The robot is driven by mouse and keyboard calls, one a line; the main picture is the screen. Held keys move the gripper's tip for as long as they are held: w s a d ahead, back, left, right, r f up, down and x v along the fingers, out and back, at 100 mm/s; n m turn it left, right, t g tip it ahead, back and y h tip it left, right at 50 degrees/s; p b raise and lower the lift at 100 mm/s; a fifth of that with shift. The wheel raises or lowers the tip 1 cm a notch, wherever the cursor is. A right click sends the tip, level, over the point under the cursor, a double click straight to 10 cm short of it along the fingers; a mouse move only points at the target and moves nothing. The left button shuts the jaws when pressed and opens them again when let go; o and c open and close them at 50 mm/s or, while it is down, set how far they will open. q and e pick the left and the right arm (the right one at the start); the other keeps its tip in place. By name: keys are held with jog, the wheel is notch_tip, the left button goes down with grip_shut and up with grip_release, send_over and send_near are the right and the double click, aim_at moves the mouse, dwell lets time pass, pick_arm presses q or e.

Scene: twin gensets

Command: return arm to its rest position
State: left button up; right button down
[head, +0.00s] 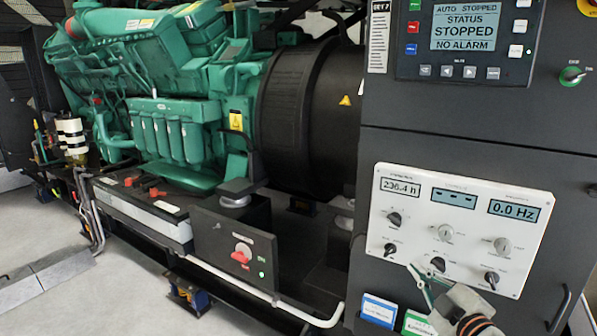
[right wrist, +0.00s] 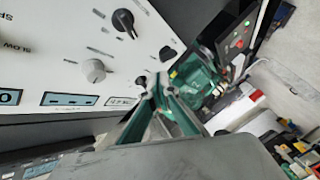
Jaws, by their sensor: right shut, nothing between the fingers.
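My right gripper (head: 421,274) is at the lower right of the head view, in front of the lower edge of the white control panel (head: 455,215). Its green fingers are shut and hold nothing. They overlap the panel near a black knob (head: 437,264); I cannot tell whether they touch it. In the right wrist view the fingertips (right wrist: 160,88) meet in front of the panel (right wrist: 45,60), beside a black knob (right wrist: 167,53) and a grey knob (right wrist: 93,70). My left gripper is not in view.
A dark cabinet (head: 385,130) carries the panel and a controller screen (head: 465,27) reading STOPPED. Green and blue labelled boxes (head: 379,311) sit below the panel. A green engine (head: 165,90) stands left of the cabinet. Pale floor (head: 50,240) is open at the lower left.

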jog(key=s+a+f+m+g, duration=0.2)
jog(key=s+f, duration=0.4)
jog(key=f, duration=0.5)
jog(key=s+a+f+m+g, duration=0.1)
jog(key=s+a+f+m, duration=0.15)
jog(key=s+f, duration=0.6)
jog(key=s+a+f+m+g, duration=0.2)
jog(key=s+f+m+g, duration=0.1)
jog(key=s+f, duration=0.9)
notch_tip(320, 180, down, 3)
jog(key=shift+s+a+r+m, duration=0.1)
jog(key=shift+s+a+m, duration=0.25)
jog(key=shift+m, duration=0.1)
